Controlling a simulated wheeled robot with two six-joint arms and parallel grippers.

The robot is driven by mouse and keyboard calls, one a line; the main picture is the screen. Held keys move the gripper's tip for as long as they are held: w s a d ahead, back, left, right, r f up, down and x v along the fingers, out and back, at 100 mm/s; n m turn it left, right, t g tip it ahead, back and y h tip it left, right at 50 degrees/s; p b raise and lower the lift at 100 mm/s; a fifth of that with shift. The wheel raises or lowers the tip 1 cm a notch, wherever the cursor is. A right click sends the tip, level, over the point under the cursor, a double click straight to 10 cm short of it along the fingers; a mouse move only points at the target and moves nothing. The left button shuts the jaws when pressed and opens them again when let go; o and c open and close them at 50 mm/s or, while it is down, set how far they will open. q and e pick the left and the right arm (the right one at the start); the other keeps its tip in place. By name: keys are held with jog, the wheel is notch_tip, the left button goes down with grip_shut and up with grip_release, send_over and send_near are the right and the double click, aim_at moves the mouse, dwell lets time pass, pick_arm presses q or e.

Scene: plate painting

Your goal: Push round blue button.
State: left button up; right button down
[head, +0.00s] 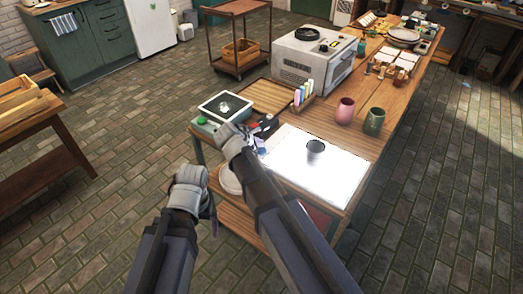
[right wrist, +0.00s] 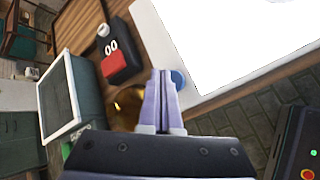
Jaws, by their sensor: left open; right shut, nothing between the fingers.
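The round blue button (right wrist: 178,79) sits on the pale border of the glowing white panel (right wrist: 220,40), near its corner. The button is partly hidden behind the fingertips of my right gripper (right wrist: 161,78). That gripper is shut and empty; its tips overlap the button's left side in the right wrist view, and I cannot tell if they touch it. In the head view the panel (head: 322,178) lies on the table's near end, with my right gripper (head: 251,143) at its left corner. My left gripper (head: 212,212) is open, off the table's near left edge.
A black device (right wrist: 118,58) showing 00 with a red part lies close to the button. A grey cup (head: 315,149) stands on the panel. Pink (head: 345,111) and green (head: 374,121) cups stand behind.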

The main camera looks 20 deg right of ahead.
aim_at(259, 152)
jog(key=shift+f+b, duration=0.35)
jog(key=shift+f, duration=0.1)
jog(key=shift+f+b, duration=0.45)
dwell(0.5)
jog(key=shift+r, duration=0.1)
jog(key=shift+r+p, duration=0.85)
jog(key=shift+p, duration=0.1)
jog(key=shift+r, duration=0.1)
notch_tip(259, 152, up, 6)
jog(key=p, duration=0.6)
